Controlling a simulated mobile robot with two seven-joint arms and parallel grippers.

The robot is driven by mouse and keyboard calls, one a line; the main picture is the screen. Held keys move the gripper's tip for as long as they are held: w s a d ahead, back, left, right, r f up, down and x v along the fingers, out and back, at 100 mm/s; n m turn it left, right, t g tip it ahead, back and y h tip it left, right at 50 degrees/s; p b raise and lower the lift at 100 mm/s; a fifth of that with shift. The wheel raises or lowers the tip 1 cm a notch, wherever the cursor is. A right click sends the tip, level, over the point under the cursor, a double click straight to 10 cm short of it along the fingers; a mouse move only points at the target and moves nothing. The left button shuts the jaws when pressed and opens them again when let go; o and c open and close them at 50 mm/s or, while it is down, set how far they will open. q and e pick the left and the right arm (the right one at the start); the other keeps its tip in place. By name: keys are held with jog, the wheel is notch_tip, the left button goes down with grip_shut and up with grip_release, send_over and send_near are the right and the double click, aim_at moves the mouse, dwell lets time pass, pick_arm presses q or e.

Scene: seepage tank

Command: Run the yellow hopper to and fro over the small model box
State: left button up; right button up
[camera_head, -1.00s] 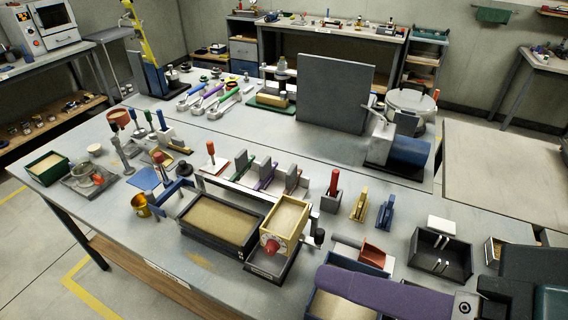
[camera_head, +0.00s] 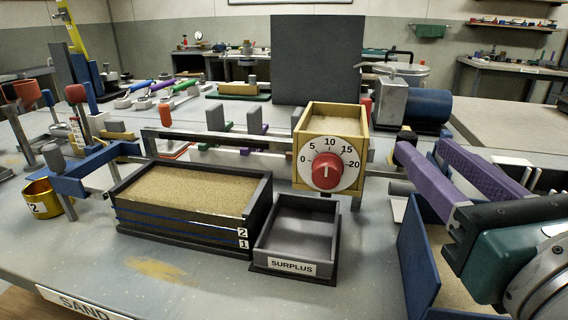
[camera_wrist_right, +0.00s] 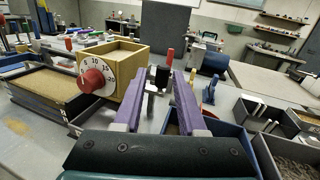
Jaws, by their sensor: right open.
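The yellow hopper (camera_head: 330,150) holds sand and has a white dial with a red knob on its front. It is on the right part of a grey rail (camera_head: 225,148), behind the surplus tray and right of the model box. The small model box (camera_head: 180,225) is dark, marked 1 and 2, and filled with sand. In the right wrist view the hopper (camera_wrist_right: 125,72) is left of the fingers and the model box (camera_wrist_right: 62,119) is further left. My right gripper (camera_head: 425,150), with purple fingers, is open and empty, right of the hopper and apart from it. My left gripper is out of view.
The empty surplus tray (camera_head: 297,269) stands in front of the hopper, beside the model box. A blue bin with sand (camera_head: 418,262) is below my right gripper. A gold cup (camera_head: 40,200) and blue bracket (camera_head: 88,172) are at left. A grey upright panel (camera_head: 318,60) stands behind.

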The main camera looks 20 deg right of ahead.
pick_arm(q)
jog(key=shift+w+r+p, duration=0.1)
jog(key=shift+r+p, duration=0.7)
jog(key=shift+p, duration=0.4)
pick_arm(e)
jog(key=w+d+f+m, duration=0.1)
jog(key=w+d, duration=0.2)
jog(key=w, duration=0.6)
jog(key=shift+w+d+f, duration=0.15)
jog(key=shift+w+f, duration=0.05)
jog(key=shift+w, duration=0.05)
jog(key=shift+c, duration=0.2)
grip_shut()
